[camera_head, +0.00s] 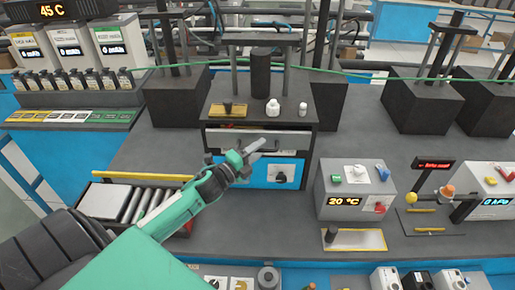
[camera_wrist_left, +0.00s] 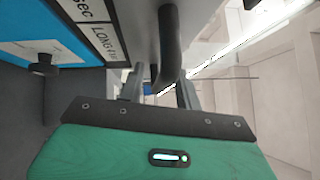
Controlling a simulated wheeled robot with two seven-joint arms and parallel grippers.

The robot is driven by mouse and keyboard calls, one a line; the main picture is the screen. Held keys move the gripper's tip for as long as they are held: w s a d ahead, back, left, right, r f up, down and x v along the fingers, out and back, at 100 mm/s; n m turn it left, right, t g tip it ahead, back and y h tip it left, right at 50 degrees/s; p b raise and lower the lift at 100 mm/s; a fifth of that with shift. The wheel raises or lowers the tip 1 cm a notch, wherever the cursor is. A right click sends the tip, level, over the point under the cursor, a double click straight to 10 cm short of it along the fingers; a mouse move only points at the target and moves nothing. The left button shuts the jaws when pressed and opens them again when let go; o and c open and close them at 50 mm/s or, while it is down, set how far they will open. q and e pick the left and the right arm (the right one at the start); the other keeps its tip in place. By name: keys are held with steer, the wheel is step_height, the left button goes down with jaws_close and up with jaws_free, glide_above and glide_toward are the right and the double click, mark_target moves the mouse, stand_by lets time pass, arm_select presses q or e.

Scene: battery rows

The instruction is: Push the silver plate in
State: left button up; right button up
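The silver plate (camera_head: 292,141) shows as a light grey panel in the upper slot of the black cabinet at the centre of the bench. In the left wrist view its grey surface (camera_wrist_left: 133,22) appears close up with a dark curved handle (camera_wrist_left: 170,40). My left gripper (camera_head: 257,146) is in front of the plate and hides part of it. In the left wrist view the two fingers (camera_wrist_left: 160,85) stand apart, with the handle's end near the gap between them. I cannot tell whether they touch it. My right gripper is not in view.
A blue panel with a dark knob (camera_head: 281,177) lies below the plate. Small bottles (camera_head: 273,108) stand on the cabinet top. A roller tray (camera_head: 103,203) lies left under my arm. A grey 20 °C box (camera_head: 338,190) stands right. A green cable (camera_head: 390,76) crosses behind.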

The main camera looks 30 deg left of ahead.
arm_select(q)
jaws_close()
steer(key=w+a, duration=0.1)
steer(key=w+a+b, duration=0.1)
steer(key=w, duration=0.1)
steer(key=shift+r, duration=0.1)
stand_by(0.4)
steer(key=shift+c, duration=1.8)
jaws_free()
steer(key=o, duration=0.3)
steer(key=shift+o, duration=0.3)
steer(key=shift+w, duration=0.15)
